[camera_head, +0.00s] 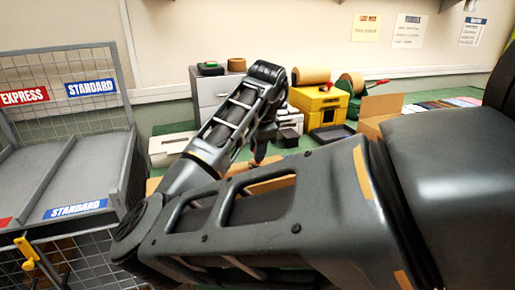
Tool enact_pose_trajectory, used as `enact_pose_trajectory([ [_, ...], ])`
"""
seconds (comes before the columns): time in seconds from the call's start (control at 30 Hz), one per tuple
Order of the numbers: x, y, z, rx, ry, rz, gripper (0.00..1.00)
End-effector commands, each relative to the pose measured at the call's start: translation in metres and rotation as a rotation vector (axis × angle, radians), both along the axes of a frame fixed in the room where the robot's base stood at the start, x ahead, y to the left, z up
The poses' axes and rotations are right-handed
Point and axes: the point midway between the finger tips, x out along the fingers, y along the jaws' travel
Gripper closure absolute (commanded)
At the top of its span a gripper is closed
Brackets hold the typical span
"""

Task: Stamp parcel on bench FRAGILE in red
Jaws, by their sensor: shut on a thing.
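My arm crosses the view and hides much of the green bench (190,129). My gripper (259,154) points down beyond the forearm, small and dark. It is shut on a small dark thing, mostly hidden, which I cannot identify as the stamp. Brown cardboard (153,186) shows at the left of my forearm, low on the bench. It may be part of the parcel, but the arm covers the rest. I cannot tell whether the held thing touches the cardboard. No FRAGILE mark is visible.
A sloped rack (90,165) with EXPRESS and STANDARD signs stands left. Behind my gripper are a grey drawer unit (207,88), a yellow machine (319,106) and a green tape dispenser (351,84). An open cardboard box (380,108) stands right of them. A white device (170,147) sits left.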

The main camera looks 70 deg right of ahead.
Motion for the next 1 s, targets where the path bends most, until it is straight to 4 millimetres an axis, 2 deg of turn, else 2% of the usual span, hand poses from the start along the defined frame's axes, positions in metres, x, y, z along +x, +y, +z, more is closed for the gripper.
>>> enact_pose_trajectory([
  [1.0, 0.0001, 0.0001, -0.0086, 0.000, 0.000, 0.000, 0.90],
])
